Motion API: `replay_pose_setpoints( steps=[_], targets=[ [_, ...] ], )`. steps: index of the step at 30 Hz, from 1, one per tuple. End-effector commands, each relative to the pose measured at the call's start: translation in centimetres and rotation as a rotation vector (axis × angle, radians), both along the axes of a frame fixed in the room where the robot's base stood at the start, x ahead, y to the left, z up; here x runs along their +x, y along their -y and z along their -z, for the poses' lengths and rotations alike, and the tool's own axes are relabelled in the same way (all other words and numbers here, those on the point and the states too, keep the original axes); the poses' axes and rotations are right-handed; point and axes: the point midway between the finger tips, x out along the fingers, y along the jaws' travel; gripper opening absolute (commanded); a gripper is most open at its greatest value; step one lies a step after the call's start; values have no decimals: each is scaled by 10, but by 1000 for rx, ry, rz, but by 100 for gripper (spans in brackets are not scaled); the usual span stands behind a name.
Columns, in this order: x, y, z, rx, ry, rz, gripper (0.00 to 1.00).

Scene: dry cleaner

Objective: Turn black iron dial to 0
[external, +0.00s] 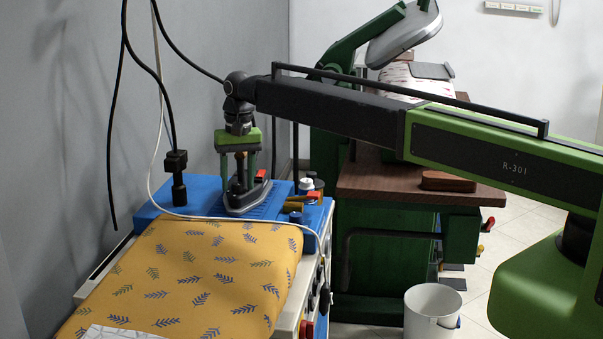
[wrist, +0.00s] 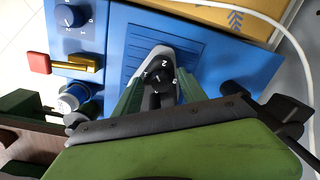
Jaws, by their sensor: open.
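The iron (external: 247,198) rests on the blue ribbed plate at the back of the ironing station. Its light soleplate edge also shows in the wrist view. The black iron dial (wrist: 158,82) sits on top of it, with small white marks around it. A pale pointer mark shows on the dial, but which number it points to is too small to tell. My gripper (external: 239,180) points straight down over the iron. In the wrist view my open green fingers (wrist: 161,88) stand on either side of the dial; whether they touch it cannot be told.
A yellow leaf-patterned board (external: 190,275) is in front.

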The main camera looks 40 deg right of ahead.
Motion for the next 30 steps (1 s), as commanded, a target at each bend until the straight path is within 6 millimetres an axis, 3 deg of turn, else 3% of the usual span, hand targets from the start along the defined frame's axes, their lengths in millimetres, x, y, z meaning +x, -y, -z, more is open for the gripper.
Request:
replay_pose_setpoints(
  steps=[8,24,30],
  targets=[
    [0,1,-29,0,0,0,49],
    [-2,6,-152,0,0,0,49],
    [-2,8,-176,0,0,0,49]
  ],
)
